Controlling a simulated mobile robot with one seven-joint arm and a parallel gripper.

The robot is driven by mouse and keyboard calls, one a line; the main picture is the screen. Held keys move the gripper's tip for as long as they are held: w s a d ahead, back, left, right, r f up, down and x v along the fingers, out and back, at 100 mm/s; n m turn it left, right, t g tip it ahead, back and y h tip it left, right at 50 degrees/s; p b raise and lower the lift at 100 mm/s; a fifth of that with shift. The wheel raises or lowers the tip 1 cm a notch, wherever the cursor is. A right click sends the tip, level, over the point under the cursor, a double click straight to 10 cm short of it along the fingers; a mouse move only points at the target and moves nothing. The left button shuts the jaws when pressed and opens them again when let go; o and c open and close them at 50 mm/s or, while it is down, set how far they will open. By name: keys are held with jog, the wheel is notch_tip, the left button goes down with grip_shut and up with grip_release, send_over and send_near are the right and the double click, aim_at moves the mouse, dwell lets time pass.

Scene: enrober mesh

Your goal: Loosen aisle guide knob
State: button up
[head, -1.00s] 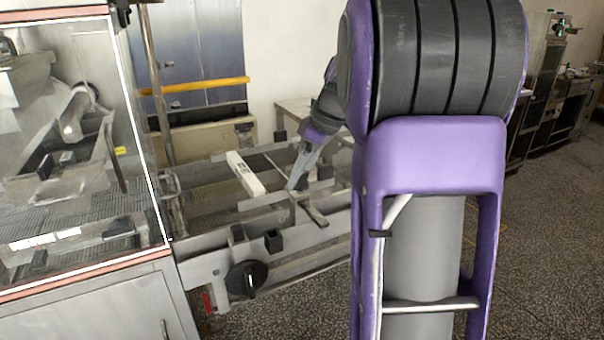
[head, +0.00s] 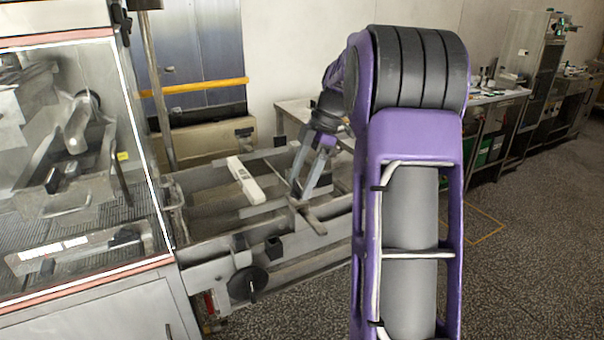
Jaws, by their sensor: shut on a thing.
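My gripper (head: 303,192) points down over the conveyor frame, at a flat metal bracket (head: 313,222) on a cross bar. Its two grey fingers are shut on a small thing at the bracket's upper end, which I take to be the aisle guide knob. The knob is hidden by the fingertips and too small to make out.
A glass-fronted machine (head: 85,268) stands at the left. A black round handwheel (head: 243,285) and a black block (head: 272,247) sit on the conveyor's near side. A yellow rail (head: 200,86) runs behind. Speckled floor at the right is open.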

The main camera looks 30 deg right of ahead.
jog(key=shift+n, duration=0.6)
jog(key=shift+g+p, duration=0.3)
jog(key=o, duration=1.2)
jog(key=p+v, duration=0.4)
jog(key=v, duration=1.3)
jog(key=shift+r, duration=0.25)
